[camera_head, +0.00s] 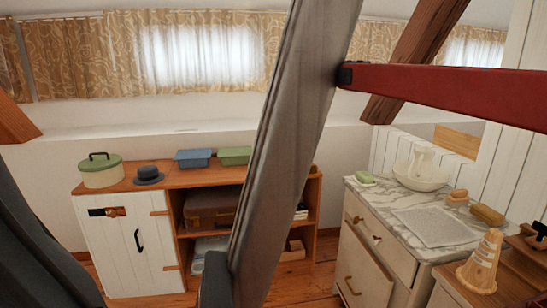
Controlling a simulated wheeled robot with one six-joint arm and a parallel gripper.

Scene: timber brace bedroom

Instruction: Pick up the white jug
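The white jug (423,160) stands upright in a white basin (420,180) on the marble-topped washstand (372,194) at the right. The basin's rim hides the jug's lower part. My gripper cannot be made out in this view, so its state and its place relative to the jug do not show.
A green soap bar (364,177), a white cloth (434,226) and brushes (487,214) lie around the basin. A cone-shaped object (482,262) stands in front. A grey slanted beam (297,125) and a red bar (450,90) cross the view. A low cabinet (125,243) stands left.

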